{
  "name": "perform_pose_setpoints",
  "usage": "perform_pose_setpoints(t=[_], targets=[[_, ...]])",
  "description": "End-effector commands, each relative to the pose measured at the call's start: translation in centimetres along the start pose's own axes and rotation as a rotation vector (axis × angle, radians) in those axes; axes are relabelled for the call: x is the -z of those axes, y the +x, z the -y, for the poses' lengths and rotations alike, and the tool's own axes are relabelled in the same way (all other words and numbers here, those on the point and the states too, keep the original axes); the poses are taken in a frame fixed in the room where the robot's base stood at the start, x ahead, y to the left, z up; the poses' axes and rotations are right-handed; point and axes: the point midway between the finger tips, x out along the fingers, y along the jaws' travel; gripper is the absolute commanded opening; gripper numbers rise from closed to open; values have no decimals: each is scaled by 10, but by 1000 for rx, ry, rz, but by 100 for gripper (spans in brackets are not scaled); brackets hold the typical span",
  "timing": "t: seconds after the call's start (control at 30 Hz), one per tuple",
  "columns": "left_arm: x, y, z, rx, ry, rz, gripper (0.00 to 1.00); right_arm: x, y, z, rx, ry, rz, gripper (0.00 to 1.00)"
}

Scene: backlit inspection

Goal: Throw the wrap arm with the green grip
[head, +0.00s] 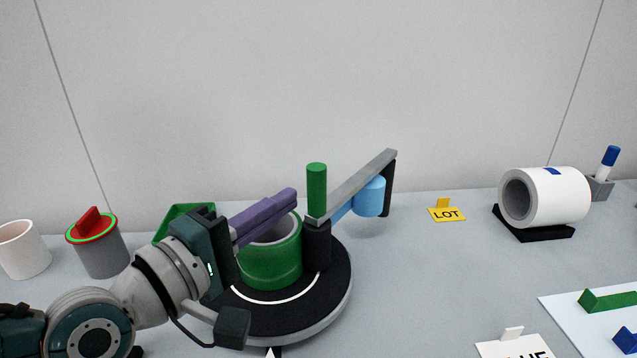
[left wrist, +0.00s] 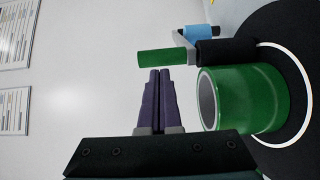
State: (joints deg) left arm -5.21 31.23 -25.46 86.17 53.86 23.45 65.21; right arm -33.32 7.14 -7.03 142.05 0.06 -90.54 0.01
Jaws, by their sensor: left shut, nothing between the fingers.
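The wrap arm (head: 362,183) is a grey bar on a dark post (head: 317,243) at the turntable's edge, slanting up to the right. Its upright green grip (head: 316,190) stands at the post end. A light blue roller (head: 370,197) hangs under its far part. In the left wrist view the green grip (left wrist: 160,57) lies just beyond my fingertips. My left gripper (head: 292,194) has its purple fingers closed together and empty, left of the grip and apparently apart from it. The fingers also show in the left wrist view (left wrist: 160,73). My right gripper is not in view.
A hollow green cylinder (head: 268,266) stands on the black turntable (head: 333,288) under my left fingers. A white roll (head: 560,195) lies in a black cradle at right. A yellow LOT sign (head: 447,214) stands behind open table. Cups (head: 24,250) stand at left.

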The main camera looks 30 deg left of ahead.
Motion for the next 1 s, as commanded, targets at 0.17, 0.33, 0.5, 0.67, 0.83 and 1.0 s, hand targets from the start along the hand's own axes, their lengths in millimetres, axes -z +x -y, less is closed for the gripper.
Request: perform_pose_setpoints(t=[0.17, 0.33, 0.5, 0.67, 0.83, 1.0], targets=[[-9, -40, 0, 6, -2, 2, 0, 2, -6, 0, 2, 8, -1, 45], [-16, -69, 0, 5, -1, 2, 0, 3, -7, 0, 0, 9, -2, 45], [-18, -84, 0, 2, 0, 1, 0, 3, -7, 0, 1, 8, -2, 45], [-20, -86, -2, 2, 3, 4, 0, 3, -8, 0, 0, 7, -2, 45], [-55, -83, -10, 78, 111, 110, 0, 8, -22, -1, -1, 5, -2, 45], [-116, -89, -24, 243, 452, 353, 0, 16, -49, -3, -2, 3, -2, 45]])
